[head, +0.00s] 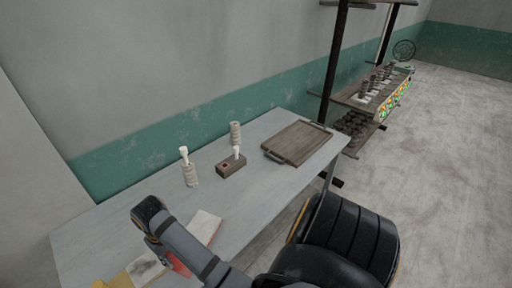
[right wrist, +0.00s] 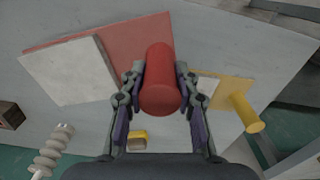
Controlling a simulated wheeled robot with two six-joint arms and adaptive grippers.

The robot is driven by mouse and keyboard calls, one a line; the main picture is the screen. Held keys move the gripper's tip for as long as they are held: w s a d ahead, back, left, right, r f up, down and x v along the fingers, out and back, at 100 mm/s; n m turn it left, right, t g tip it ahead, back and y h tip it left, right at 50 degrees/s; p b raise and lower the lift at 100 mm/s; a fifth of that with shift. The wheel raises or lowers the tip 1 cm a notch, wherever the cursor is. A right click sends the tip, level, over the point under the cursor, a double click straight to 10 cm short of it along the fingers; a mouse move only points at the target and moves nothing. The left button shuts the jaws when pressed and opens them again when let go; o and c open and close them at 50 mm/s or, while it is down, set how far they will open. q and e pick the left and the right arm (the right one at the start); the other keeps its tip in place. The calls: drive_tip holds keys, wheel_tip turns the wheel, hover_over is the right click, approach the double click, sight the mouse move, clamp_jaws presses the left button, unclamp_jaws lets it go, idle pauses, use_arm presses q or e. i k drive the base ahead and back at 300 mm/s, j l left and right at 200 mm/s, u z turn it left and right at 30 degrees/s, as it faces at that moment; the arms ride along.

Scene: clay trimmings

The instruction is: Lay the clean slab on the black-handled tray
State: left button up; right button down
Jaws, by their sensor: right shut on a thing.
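The black-handled tray (head: 297,142) is a brown wooden tray lying empty at the table's far right. A plain pale slab (right wrist: 70,72) lies on a red board (right wrist: 125,40) in the right wrist view; the slab also shows in the head view (head: 203,226). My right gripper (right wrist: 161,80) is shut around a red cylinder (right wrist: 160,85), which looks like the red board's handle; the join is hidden. A second pale slab (head: 147,268), with darker marks, lies on a yellow board (right wrist: 226,86) with a yellow handle. My left gripper is out of view.
A yellow-brown sponge-like piece (right wrist: 137,138) lies near my gripper. A black chair (head: 345,235) stands against the front edge.

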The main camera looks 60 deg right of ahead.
sight(304, 137)
drive_tip(key=k+l, duration=0.1)
drive_tip(key=l, duration=1.5)
drive_tip(key=k+l, duration=0.15)
drive_tip(key=l, duration=1.45)
drive_tip(key=k+l, duration=0.15)
drive_tip(key=l, duration=0.65)
